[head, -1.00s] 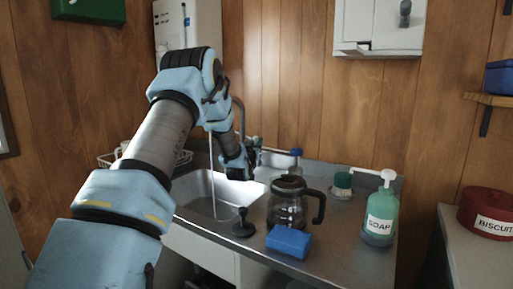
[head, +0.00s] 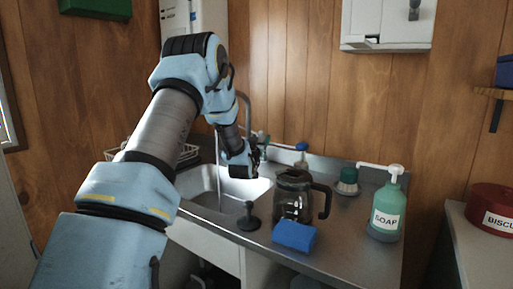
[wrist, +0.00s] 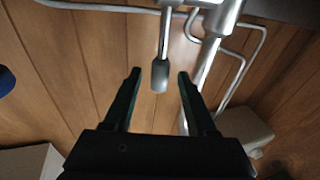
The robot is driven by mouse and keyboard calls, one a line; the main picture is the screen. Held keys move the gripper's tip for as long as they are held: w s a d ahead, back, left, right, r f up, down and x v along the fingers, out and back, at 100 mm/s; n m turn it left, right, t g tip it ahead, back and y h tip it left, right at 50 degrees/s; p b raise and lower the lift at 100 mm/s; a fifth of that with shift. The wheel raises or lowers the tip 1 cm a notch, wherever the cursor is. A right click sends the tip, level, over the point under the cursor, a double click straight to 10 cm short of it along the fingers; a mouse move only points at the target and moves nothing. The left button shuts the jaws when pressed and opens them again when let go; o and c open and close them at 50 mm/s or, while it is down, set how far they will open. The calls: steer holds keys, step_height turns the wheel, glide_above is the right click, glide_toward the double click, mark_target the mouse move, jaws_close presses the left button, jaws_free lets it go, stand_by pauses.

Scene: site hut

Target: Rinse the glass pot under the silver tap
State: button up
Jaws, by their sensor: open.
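The glass pot (head: 291,204), with a dark lid and black handle, stands upright on the counter right of the sink. The silver tap (head: 246,108) rises behind the sink, partly hidden by my arm; its body also shows in the wrist view (wrist: 213,25). A thin pale vertical line, apparently running water (head: 218,180), drops into the sink (head: 196,192). My gripper (head: 256,160) is open and empty behind and left of the pot, near the tap. In the wrist view its fingers (wrist: 158,88) stand apart on either side of a grey lever end (wrist: 160,76); contact is not visible.
A blue sponge (head: 294,236) lies directly in front of the pot. A black plunger-shaped plug (head: 249,218) stands at the sink's front right. A green soap bottle (head: 387,210), a scrubbing brush (head: 347,182) and a blue-topped bottle (head: 301,155) stand right and behind. Some counter right of the pot is clear.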

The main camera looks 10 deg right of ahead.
steer(key=b+v, duration=0.2)
steer(key=v, duration=0.6)
steer(key=shift+s, duration=0.2)
steer(key=shift+a, duration=0.15)
steer(key=s+a+f+n+g+y+p, duration=0.1)
steer(key=s+a+f+g+y, duration=0.2)
steer(key=s+a, duration=0.35)
steer(key=s+a+f+n+g+y+p, duration=0.1)
steer(key=s+a+f+g+y, duration=0.1)
steer(key=s+a+g, duration=0.35)
steer(key=s+a+f+n+g+y+p, duration=0.1)
steer(key=s+a+f+g+y, duration=0.15)
steer(key=s+a, duration=0.5)
steer(key=s+a+g+y, duration=0.1)
steer(key=s+a+g, duration=0.1)
steer(key=s, duration=0.4)
steer(key=s+a+n+g, duration=0.1)
steer(key=s+a+g, duration=0.1)
steer(key=s+a, duration=0.2)
steer(key=shift+s+a+y+p, duration=0.35)
steer(key=shift+s+p, duration=0.1)
steer(key=shift+s, duration=0.55)
steer(key=shift+r, duration=0.1)
